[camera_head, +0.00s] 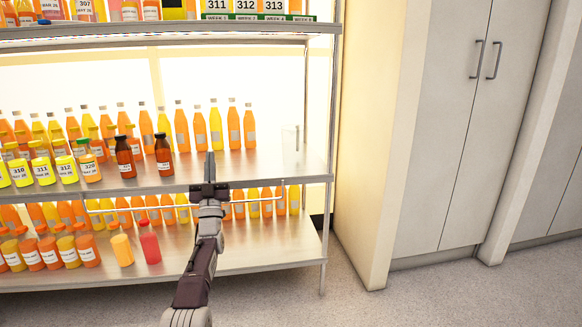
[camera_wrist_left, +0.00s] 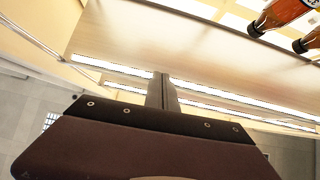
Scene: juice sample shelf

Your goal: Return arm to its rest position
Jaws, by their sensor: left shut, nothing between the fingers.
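My left gripper (camera_head: 209,168) is shut and empty in the head view. It points up in front of the edge of the middle shelf (camera_head: 250,166), right of two dark brown bottles. The left wrist view also shows my left gripper (camera_wrist_left: 163,88), with its fingers together and nothing between them. My left arm comes up from the bottom of the head view. My right gripper is not in view.
Two brown bottles (camera_head: 163,155) stand near the shelf's front edge, with many juice bottles left and behind. A clear container (camera_head: 292,147) stands at the shelf's right end. A red bottle (camera_head: 149,242) stands on the lower shelf. White cabinets (camera_head: 460,120) and open floor lie right.

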